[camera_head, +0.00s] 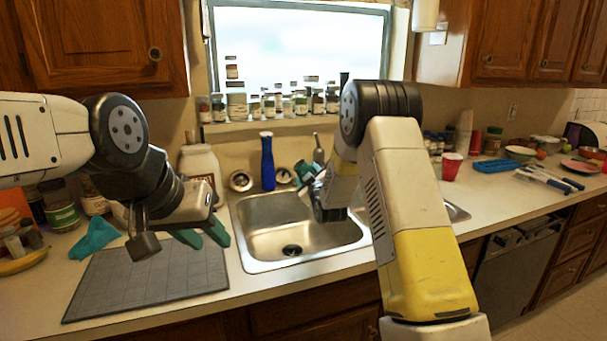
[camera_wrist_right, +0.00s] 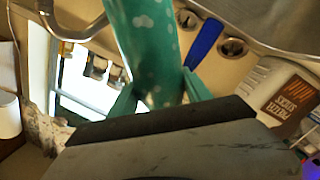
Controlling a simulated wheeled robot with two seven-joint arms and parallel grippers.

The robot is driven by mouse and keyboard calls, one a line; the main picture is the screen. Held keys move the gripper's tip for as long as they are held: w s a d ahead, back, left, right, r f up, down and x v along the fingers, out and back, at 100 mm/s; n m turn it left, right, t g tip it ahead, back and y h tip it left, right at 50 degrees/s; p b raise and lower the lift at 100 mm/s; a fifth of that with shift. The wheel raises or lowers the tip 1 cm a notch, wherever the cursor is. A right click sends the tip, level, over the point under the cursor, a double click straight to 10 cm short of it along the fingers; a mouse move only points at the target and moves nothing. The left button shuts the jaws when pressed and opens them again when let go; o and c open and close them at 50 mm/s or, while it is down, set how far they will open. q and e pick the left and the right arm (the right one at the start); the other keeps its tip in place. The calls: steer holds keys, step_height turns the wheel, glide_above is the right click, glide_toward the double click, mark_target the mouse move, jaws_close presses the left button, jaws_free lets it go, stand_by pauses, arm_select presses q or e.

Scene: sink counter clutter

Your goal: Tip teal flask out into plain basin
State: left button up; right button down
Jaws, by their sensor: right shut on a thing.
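The teal flask (camera_wrist_right: 147,45) with pale spots is between the fingers of my right gripper (camera_wrist_right: 158,98) in the right wrist view. That gripper is shut on it. The wrist picture is upside down, so the wrist is rolled over. In the head view my right gripper (camera_head: 318,182) is over the steel sink basin (camera_head: 268,238), with a small bit of teal showing there. The flask's mouth, contents and exact tilt cannot be made out. The basin has a dark drain and shows nothing else inside. My left gripper (camera_head: 204,236) is open and empty above the grey mat.
A blue bottle (camera_head: 268,162) stands behind the basin. A white sauce jar (camera_head: 200,172) is behind my left gripper. A teal cloth (camera_head: 95,238) lies beside the grey mat (camera_head: 130,292). A red cup (camera_head: 451,166) stands right of my right arm.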

steer(key=shift+d+f+n, duration=0.1)
steer(key=shift+f+n, duration=0.3)
steer(key=shift+n, duration=0.3)
steer(key=shift+d+f+n, duration=0.1)
steer(key=shift+f+n, duration=1.15)
steer(key=shift+n, duration=0.25)
steer(key=shift+a+f+n, duration=0.15)
steer(key=shift+f+n, duration=0.7)
steer(key=shift+n, duration=0.45)
steer(key=shift+a+f+n, duration=0.2)
steer(key=shift+f+n, duration=0.6)
steer(key=shift+n, duration=0.5)
steer(key=shift+a+f+n, duration=0.15)
steer(key=shift+f+n, duration=0.7)
steer(key=shift+n, duration=0.45)
steer(key=shift+a, duration=0.1)
